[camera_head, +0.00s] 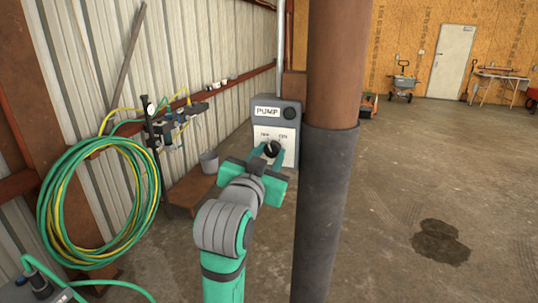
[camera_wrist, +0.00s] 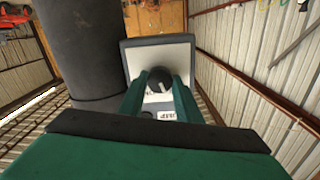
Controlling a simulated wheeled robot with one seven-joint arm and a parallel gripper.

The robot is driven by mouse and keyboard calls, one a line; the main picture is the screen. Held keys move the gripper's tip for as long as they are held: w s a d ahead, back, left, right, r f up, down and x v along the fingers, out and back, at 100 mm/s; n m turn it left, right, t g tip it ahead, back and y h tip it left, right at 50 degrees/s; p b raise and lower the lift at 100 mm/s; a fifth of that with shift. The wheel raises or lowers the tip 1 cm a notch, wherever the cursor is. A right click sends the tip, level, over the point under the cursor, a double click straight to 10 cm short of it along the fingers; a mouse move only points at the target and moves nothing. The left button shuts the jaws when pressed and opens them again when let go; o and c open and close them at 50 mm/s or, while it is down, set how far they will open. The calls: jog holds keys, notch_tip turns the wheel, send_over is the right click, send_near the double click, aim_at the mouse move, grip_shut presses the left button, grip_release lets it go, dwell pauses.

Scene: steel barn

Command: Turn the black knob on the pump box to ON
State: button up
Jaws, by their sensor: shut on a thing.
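The grey pump box (camera_head: 260,157) is mounted by the steel column, with a "PUMP" label at its top and a round dark part beside the label. Its white plate carries the black knob (camera_head: 272,148), with small lettering to the knob's upper left and upper right. My gripper (camera_head: 267,152) reaches the knob from the front, and its green fingers are shut on it. In the wrist view the knob (camera_wrist: 159,80) sits between the two fingertips (camera_wrist: 160,88), and the box (camera_wrist: 132,60) appears upside down. I cannot tell exactly which mark the knob points to.
A thick column (camera_head: 325,190) with a dark sleeve stands close on the right of the box and arm. A coiled green and yellow hose (camera_head: 45,215) hangs on the left wall. A bucket (camera_head: 209,162) stands on a low wooden bench (camera_head: 188,190). Open floor lies to the right.

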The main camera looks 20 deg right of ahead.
jog(key=m, duration=0.5)
jog(key=shift+m, duration=0.3)
jog(key=m, duration=0.5)
jog(key=shift+r, duration=0.1)
jog(key=shift+m, duration=0.4)
jog(key=o, duration=1.1)
jog(key=shift+c, duration=0.2)
jog(key=v, duration=1)
jog(key=shift+s+a, duration=0.3)
